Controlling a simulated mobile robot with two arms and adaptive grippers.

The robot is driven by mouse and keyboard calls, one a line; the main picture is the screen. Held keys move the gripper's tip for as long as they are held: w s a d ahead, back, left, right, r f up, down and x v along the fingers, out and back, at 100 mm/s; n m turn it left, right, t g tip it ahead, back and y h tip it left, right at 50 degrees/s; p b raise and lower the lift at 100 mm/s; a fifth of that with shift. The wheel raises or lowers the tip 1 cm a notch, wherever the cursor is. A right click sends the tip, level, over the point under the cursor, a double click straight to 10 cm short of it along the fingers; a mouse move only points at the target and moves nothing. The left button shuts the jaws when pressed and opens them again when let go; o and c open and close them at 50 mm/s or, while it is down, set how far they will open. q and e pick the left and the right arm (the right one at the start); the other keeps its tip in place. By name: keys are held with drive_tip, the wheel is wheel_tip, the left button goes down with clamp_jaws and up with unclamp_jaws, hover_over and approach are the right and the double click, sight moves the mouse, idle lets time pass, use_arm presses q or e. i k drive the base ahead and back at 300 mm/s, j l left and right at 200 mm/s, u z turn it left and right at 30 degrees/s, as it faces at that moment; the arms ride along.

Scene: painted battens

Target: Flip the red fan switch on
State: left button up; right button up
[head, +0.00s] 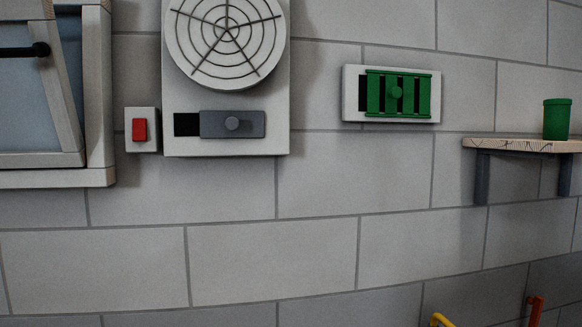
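The red fan switch (140,130) is a small upright red rocker on a pale box (130,115) fixed to the wall. The box sits just left of the fan unit, close to its lower left side. The fan unit is a pale panel (225,145) with a round wire-grille fan (226,38) at its top. Neither of my grippers is in view.
A window with a pale frame (100,177) stands left of the switch. Right of the fan are a green slatted vent (396,93) and a wooden shelf (520,145) with a green cup (557,119). Yellow (440,321) and orange (535,310) pieces show at the bottom right. The wall below is bare.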

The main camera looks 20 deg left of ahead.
sight(139, 132)
drive_tip(key=u, duration=1.4)
